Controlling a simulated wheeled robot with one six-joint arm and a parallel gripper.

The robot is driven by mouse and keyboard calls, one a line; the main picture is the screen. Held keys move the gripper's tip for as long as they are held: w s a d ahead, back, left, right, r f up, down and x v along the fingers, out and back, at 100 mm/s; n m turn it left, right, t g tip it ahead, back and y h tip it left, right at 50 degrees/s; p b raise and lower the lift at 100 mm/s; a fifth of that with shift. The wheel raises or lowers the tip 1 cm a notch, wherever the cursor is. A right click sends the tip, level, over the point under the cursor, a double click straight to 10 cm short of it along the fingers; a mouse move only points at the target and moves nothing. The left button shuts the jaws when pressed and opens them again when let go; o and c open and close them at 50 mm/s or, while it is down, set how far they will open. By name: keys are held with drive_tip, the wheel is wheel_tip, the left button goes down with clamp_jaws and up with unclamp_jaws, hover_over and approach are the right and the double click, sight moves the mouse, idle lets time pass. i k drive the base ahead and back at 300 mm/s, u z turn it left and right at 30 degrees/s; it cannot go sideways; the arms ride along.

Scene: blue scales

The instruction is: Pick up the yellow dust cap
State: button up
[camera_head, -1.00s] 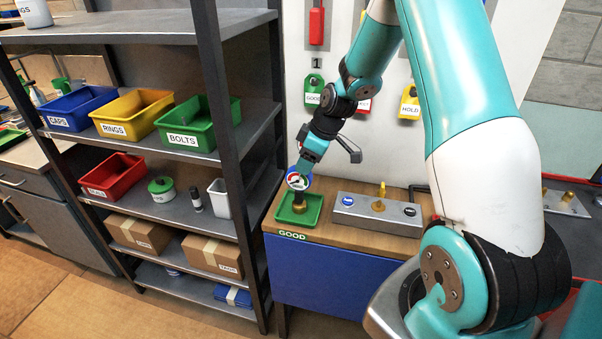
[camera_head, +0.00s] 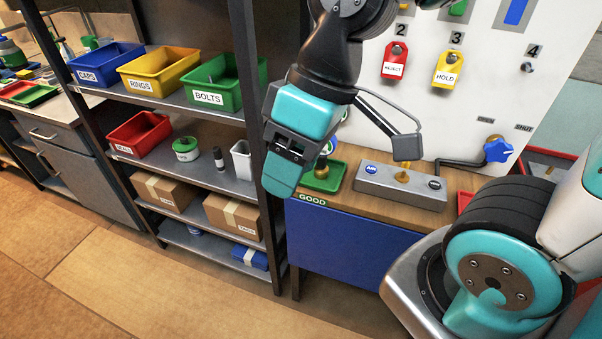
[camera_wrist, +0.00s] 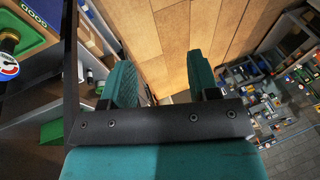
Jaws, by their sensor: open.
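I cannot make out a yellow dust cap in either view. The blue bin labelled CAPS (camera_head: 88,76) sits on the shelf at upper left, and its contents do not show clearly. My gripper (camera_head: 279,184) is raised in front of the rack's right post, left of the workbench. In the wrist view my gripper (camera_wrist: 162,80) has its two teal fingers apart, with nothing between them but the wooden floor beyond.
A yellow RINGS bin (camera_head: 138,86) and green BOLTS bin (camera_head: 208,97) stand beside the blue bin. The dark rack post (camera_head: 263,215) is close to my gripper. A green tray (camera_head: 326,182) with a gauge (camera_wrist: 8,67) and a grey block (camera_head: 385,192) are on the bench.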

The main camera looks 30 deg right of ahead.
sight(404, 164)
drive_tip(key=z, duration=1.1)
